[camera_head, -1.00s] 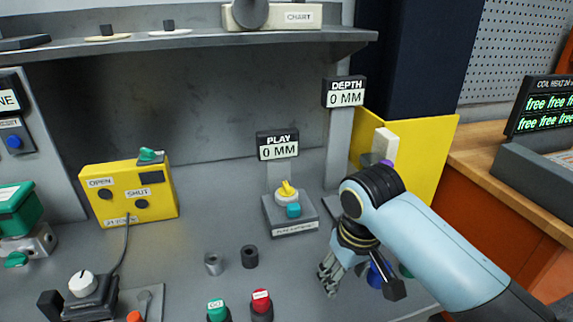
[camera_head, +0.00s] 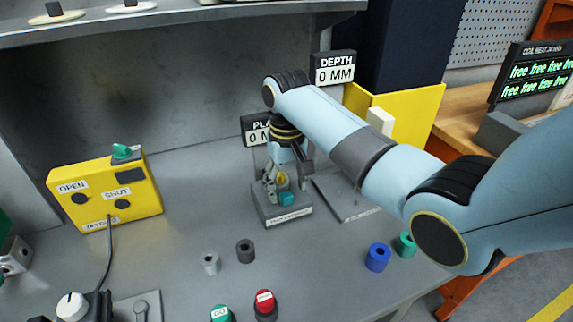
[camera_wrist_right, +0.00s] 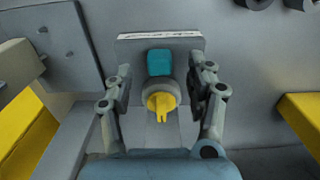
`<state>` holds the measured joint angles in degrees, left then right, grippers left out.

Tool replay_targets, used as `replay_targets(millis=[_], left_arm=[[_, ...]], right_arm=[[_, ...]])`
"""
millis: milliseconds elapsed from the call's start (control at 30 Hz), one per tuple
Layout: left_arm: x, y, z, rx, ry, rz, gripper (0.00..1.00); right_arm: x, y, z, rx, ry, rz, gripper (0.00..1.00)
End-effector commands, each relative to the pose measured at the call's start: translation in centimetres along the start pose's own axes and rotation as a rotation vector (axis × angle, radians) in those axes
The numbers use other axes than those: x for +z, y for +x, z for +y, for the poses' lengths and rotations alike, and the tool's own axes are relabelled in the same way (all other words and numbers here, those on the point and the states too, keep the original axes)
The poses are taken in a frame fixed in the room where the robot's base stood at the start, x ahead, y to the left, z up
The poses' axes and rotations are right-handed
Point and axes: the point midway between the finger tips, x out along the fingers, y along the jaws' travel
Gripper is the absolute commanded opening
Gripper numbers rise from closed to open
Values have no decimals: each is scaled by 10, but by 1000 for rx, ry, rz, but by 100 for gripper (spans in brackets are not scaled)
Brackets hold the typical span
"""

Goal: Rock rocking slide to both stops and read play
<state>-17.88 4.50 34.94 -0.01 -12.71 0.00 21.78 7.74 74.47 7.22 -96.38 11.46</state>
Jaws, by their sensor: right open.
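The play gauge (camera_head: 282,211) is a grey block on the bench below the PLAY sign (camera_head: 256,130), which my right arm partly covers. It carries a yellow pointed knob (camera_head: 281,179) and a teal slide block (camera_head: 287,199). In the right wrist view the teal block (camera_wrist_right: 159,62) and the yellow knob (camera_wrist_right: 162,103) lie between the fingers. My right gripper (camera_head: 279,187) points down over the gauge. Its fingers (camera_wrist_right: 160,85) are open, one on each side, apart from the knob. The visible part of the sign reads 0. My left gripper is not in view.
A yellow OPEN/SHUT box (camera_head: 105,188) stands left. Grey (camera_head: 210,263) and black (camera_head: 245,251) bushings and green (camera_head: 221,314) and red (camera_head: 265,303) buttons are in front. Blue (camera_head: 377,257) and green (camera_head: 406,245) bushings lie right. The DEPTH sign (camera_head: 335,69) reads 0 MM.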

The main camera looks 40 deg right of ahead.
Motion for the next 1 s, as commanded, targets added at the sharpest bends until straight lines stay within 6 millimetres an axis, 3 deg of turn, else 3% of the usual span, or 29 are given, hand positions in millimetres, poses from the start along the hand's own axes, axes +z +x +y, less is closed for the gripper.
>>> replay_targets(millis=[200,567,1000], left_arm=[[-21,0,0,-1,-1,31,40],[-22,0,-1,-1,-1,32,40],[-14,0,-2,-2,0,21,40]], right_arm=[[0,27,0,0,0,-1,56],[0,34,0,0,-1,1,56],[0,33,0,0,-1,0,1]])
